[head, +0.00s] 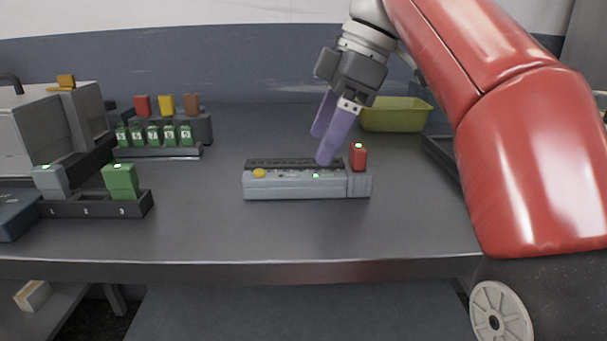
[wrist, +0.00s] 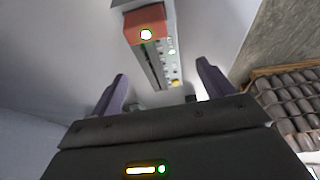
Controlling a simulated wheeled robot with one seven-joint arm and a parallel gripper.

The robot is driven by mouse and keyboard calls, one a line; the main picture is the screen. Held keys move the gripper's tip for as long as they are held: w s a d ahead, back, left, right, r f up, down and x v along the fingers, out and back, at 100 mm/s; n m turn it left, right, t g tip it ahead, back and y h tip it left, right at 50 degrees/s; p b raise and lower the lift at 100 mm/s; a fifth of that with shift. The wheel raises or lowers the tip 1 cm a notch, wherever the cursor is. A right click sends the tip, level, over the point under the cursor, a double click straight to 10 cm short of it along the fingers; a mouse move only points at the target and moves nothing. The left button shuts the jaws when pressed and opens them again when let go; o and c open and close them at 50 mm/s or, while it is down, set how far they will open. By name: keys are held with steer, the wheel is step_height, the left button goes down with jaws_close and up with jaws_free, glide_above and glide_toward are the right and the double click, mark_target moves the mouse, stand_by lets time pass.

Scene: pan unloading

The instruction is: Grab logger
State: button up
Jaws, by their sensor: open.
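A red logger (head: 358,158) with a lit white spot stands upright at the right end of a grey reader station (head: 300,186) on the table. In the wrist view the red logger (wrist: 146,26) is at the top centre, beyond the fingertips. My gripper (head: 323,142) has purple fingers and is open and empty. It is above the station, just left of the red logger in the head view. In the wrist view my gripper (wrist: 162,88) shows its two fingers spread apart, with nothing between them.
A rack (head: 95,206) at left holds a grey logger (head: 49,181) and a green logger (head: 120,181). Behind it, a stand (head: 199,128) carries red, yellow and brown blocks near several green vials (head: 154,136). A yellow-green bin (head: 396,114) is behind my gripper. The table front is clear.

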mark_target(304, 169)
steer(key=b+x, duration=0.1)
steer(key=x, duration=0.5)
steer(key=shift+a+f+b, duration=0.1)
steer(key=shift+a+b, duration=0.2)
steer(key=shift+c, duration=0.3)
steer(key=c, duration=1.2)
